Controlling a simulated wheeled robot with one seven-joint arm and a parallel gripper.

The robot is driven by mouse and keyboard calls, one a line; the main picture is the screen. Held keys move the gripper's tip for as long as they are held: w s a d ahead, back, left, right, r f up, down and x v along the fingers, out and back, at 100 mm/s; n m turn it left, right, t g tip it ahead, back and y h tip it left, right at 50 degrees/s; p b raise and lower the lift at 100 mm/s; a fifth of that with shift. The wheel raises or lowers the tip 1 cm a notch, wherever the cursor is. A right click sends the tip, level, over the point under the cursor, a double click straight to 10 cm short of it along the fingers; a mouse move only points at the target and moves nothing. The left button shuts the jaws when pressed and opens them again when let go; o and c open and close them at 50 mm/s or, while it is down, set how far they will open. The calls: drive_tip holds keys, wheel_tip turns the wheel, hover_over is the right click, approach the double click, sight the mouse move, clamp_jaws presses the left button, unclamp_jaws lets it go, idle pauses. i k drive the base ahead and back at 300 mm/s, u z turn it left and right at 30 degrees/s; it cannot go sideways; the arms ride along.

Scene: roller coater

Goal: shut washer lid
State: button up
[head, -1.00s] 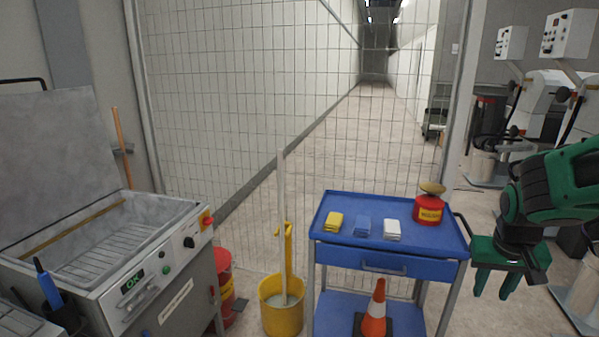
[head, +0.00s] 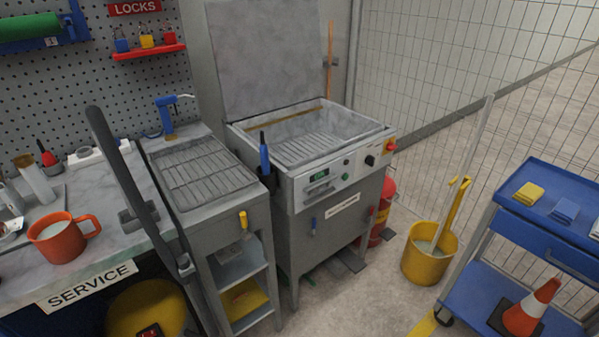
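The washer (head: 345,195) is a grey metal cabinet in the middle of the head view, with a control panel, a small green display and a black knob on its front. Its lid (head: 262,58) stands raised and upright at the back of the tub. The open tub (head: 308,140) shows a ribbed rack inside. A blue-handled brush (head: 264,152) stands in a dark holder at the washer's left front corner. My gripper is outside this view.
A drain table (head: 205,172) and a service bench (head: 88,262) with an orange mug (head: 64,238) stand left. A yellow mop bucket (head: 428,256), a blue cart (head: 490,275) and a traffic cone (head: 530,308) are right. Floor shows before the washer.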

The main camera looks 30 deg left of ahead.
sight(268, 54)
drive_tip(key=u, duration=1.25)
drive_tip(key=k, duration=0.45)
drive_tip(key=z, duration=0.5)
drive_tip(key=i, duration=1.8)
drive_tip(key=u, duration=0.55)
drive_tip(key=i, duration=0.55)
drive_tip(key=u, duration=0.35)
